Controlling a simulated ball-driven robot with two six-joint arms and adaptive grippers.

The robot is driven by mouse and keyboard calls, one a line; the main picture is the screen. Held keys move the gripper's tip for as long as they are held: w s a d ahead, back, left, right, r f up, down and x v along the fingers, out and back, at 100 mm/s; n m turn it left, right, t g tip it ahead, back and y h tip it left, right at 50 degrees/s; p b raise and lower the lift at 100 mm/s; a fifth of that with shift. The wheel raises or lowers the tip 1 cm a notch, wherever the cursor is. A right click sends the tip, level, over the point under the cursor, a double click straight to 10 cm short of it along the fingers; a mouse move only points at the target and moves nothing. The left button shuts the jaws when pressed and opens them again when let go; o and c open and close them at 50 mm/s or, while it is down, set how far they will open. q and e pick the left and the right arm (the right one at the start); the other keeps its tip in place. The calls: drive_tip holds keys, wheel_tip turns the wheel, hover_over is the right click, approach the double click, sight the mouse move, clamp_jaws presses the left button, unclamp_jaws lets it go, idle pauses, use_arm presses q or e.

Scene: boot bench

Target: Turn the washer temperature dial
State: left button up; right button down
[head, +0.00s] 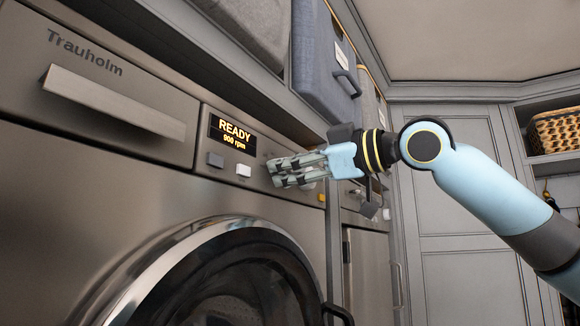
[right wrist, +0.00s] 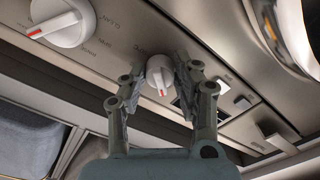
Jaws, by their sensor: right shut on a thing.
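The washer (head: 60,190) has a steel control panel with a lit display (head: 233,134) reading READY and 900 rpm. My right gripper (head: 276,172) is at the panel, right of the display, and its fingers hide the dial there in the head view. In the right wrist view my right gripper (right wrist: 162,82) has its fingers on both sides of a small white dial (right wrist: 158,72) with a red mark, shut on it. A larger white dial (right wrist: 62,24) with a red mark sits to the left. My left gripper is out of view.
A grey button (head: 215,160) and a white button (head: 243,170) sit below the display. The round washer door (head: 200,250) is below the panel. A blue fabric bin (head: 322,65) stands on the shelf above. A wicker basket (head: 556,131) is at the far right.

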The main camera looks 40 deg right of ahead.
drive_tip(key=m, duration=0.9)
drive_tip(key=shift+m, duration=0.4)
drive_tip(key=m, duration=0.4)
drive_tip(key=shift+a+b, duration=0.1)
drive_tip(key=shift+b, duration=0.25)
drive_tip(key=m, duration=0.5)
drive_tip(key=shift+m+b, duration=0.3)
drive_tip(key=shift+b, duration=0.05)
drive_tip(key=c, duration=1)
unclamp_jaws()
